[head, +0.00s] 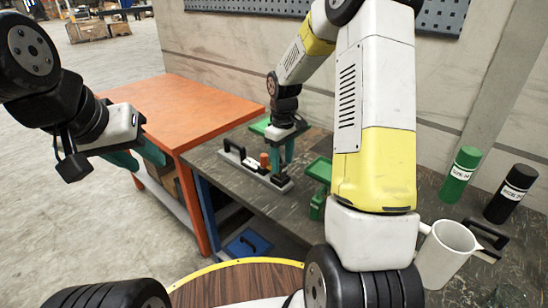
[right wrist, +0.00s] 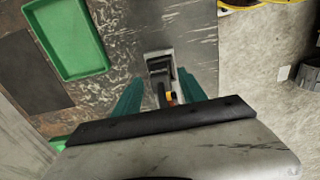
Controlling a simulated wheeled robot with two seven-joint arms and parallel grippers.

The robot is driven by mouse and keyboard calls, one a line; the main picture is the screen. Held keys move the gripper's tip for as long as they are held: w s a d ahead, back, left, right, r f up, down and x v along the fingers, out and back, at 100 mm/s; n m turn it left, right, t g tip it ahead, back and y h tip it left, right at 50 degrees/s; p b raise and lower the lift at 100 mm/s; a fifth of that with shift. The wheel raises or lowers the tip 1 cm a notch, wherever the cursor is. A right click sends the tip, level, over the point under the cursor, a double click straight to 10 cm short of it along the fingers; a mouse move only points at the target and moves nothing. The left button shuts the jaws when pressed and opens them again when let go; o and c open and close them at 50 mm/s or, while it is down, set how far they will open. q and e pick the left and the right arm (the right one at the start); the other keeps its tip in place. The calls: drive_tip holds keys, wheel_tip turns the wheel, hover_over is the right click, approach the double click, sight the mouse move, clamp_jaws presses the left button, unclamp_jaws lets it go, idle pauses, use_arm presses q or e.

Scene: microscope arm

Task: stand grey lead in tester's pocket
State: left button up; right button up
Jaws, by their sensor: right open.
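A long grey unit with a black handle (head: 234,154), which looks like the tester, lies on the dark bench in the head view. A small orange part (head: 264,160) stands on it; an orange-yellow piece (right wrist: 170,97) also shows in the right wrist view. I cannot single out the grey lead. My left gripper (head: 128,159) hangs at the left, away from the bench; its jaw opening is unclear.
An orange-topped table (head: 200,105) adjoins at left.

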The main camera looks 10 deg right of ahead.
sight(283, 163)
wheel_tip(283, 163, up, 7)
drive_tip(key=shift+d+r, duration=0.1)
drive_tip(key=s+r+m+t, duration=0.2)
drive_tip(key=s+r, duration=0.2)
drive_tip(key=s, duration=0.4)
drive_tip(key=s+a+r+m+t+y, duration=0.1)
drive_tip(key=s+r+m+t, duration=0.1)
drive_tip(key=s+r, duration=0.3)
drive_tip(key=s+a+r+m+t+y, duration=0.1)
drive_tip(key=s+r, duration=0.4)
drive_tip(key=s, duration=0.5)
drive_tip(key=shift+s+a+m+t, duration=0.25)
drive_tip(key=shift+s+m+t, duration=0.25)
drive_tip(key=shift+m, duration=0.5)
